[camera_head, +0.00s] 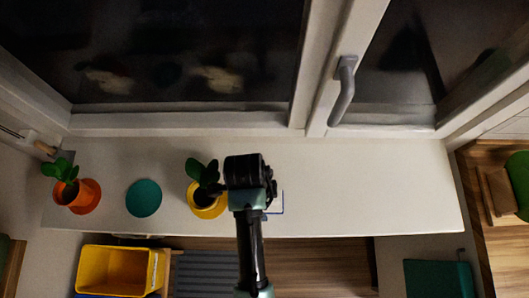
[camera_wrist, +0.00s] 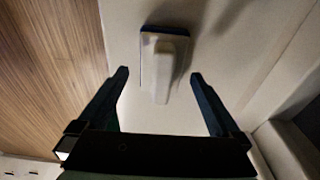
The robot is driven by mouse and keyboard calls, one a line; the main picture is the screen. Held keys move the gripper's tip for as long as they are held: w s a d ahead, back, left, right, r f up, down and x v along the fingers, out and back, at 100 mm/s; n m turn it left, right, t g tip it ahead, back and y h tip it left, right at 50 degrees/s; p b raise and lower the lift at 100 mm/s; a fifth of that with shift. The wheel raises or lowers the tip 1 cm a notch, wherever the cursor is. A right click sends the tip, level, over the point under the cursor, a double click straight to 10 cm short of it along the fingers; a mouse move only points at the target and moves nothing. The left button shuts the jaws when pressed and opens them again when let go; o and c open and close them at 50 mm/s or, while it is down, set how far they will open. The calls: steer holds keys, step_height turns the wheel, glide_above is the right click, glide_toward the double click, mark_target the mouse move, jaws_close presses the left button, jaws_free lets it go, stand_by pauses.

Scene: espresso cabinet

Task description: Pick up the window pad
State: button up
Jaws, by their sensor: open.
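The window pad (camera_wrist: 162,62) shows in the wrist view as a white handle-like block on a flat base with a dark blue edge. It lies on the white windowsill (camera_head: 350,190), beyond and between my fingertips. My gripper (camera_wrist: 159,76) is open, with one finger on each side of the pad's near end; I see no contact. In the head view my gripper hangs over the middle of the sill and hides most of the pad. Only a thin blue and white corner of the pad (camera_head: 281,203) shows to the right of my arm.
A yellow pot with a plant (camera_head: 206,205) stands close to the left of my gripper. A teal disc (camera_head: 144,198) and an orange pot with a plant (camera_head: 78,196) are farther left. The window handle (camera_head: 343,92) juts out behind. The sill's right part is clear.

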steer(key=shift+d+f, duration=0.15)
steer(key=shift+f, duration=0.7)
steer(key=shift+d+f, duration=0.1)
steer(key=shift+f, duration=0.75)
steer(key=shift+w, duration=0.1)
steer(key=c, duration=1.3)
steer(key=shift+r, duration=0.15)
step_height(320, 180, up, 10)
steer(key=shift+f+b, duration=0.1)
steer(key=shift+b, duration=0.3)
